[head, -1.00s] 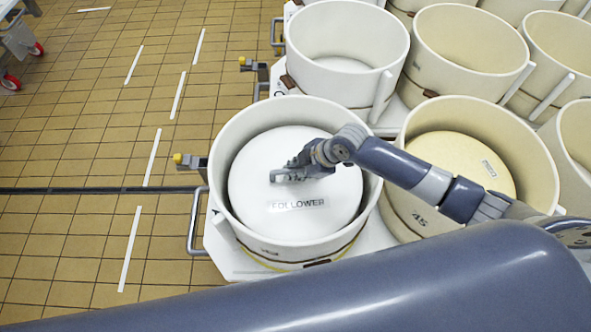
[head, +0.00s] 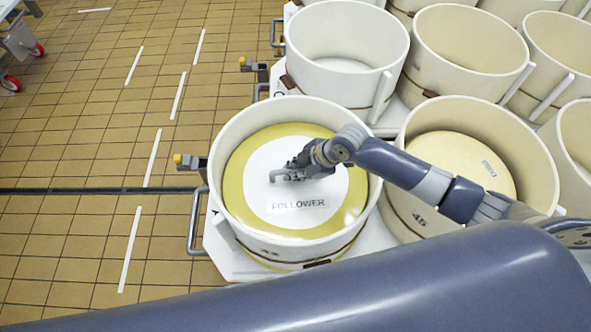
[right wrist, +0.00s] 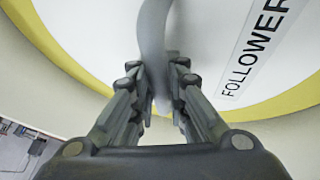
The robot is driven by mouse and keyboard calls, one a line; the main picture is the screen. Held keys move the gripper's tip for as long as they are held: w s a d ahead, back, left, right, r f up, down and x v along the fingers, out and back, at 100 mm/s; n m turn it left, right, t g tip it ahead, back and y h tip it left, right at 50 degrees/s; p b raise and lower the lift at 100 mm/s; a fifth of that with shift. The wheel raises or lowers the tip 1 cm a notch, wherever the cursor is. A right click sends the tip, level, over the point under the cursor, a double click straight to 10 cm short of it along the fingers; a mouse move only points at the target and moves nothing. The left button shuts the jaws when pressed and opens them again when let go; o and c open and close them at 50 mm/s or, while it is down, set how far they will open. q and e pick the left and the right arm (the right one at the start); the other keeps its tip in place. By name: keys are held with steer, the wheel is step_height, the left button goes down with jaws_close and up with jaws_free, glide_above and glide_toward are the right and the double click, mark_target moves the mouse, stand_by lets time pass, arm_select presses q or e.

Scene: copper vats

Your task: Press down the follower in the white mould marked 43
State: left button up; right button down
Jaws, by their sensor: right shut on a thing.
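The white mould (head: 300,248) stands at centre in the head view; its small front number is hard to read. Inside lies the follower (head: 328,192), a white disc lettered FOLLOWER, with a yellow ring (head: 240,210) around it. It sits below the mould's rim and looks level. My right gripper (head: 282,177) is over the middle of the disc. In the right wrist view its fingers (right wrist: 152,75) are shut on the grey handle (right wrist: 153,30) of the follower (right wrist: 205,35). The fingers and arm hide part of the disc. My left gripper is not in view.
A cream mould marked 45 (head: 420,218) stands close at right, under my right arm. An empty white mould (head: 345,45) and more cream moulds stand behind. A grey rail handle (head: 195,220) juts out at left. The tiled floor (head: 90,240) at left is clear.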

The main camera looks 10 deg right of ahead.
steer(key=shift+s+f+p, duration=0.3)
steer(key=shift+s+f, duration=0.1)
stand_by(0.4)
steer(key=c, duration=1.5)
jaws_free()
steer(key=shift+w+r, duration=0.15)
steer(key=shift+w+r, duration=0.1)
